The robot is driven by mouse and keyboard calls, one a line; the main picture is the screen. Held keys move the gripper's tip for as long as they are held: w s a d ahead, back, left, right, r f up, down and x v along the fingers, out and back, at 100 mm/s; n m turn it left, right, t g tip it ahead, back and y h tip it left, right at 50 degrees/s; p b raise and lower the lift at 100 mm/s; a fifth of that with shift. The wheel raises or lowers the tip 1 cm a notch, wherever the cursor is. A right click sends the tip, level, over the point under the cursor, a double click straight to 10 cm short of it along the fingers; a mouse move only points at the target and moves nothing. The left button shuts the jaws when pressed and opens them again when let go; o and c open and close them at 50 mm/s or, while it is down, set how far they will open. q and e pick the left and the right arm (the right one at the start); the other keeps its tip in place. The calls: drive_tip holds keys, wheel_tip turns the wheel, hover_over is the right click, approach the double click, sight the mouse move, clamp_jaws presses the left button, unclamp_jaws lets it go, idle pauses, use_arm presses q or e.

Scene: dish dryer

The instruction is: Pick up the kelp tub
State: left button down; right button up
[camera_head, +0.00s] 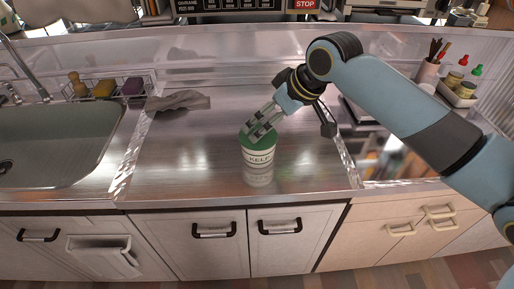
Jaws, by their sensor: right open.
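The kelp tub (258,157) stands upright on the steel counter, a small white tub with a green lid and a "KELP" label. My right gripper (291,126) comes in from the upper right with its fingers spread. One finger lies over the tub's lid in the picture and hides part of it. The other finger is well to the right of the tub, over bare counter. I cannot tell whether the near finger touches the lid. My left gripper is not in view.
A grey cloth (178,101) lies behind and left of the tub. A sink (60,145) is at the left, with a wire rack (149,85) of sponges behind it. Bottles in a tray (458,95) stand at the far right. The counter (190,160) left of the tub is clear.

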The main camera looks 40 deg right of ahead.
sight(258, 147)
drive_tip(key=x, duration=0.7)
drive_tip(key=shift+s+a+f, duration=0.1)
drive_tip(key=shift+s+a, duration=0.05)
drive_tip(key=shift+s, duration=0.05)
drive_tip(key=c, duration=1.3)
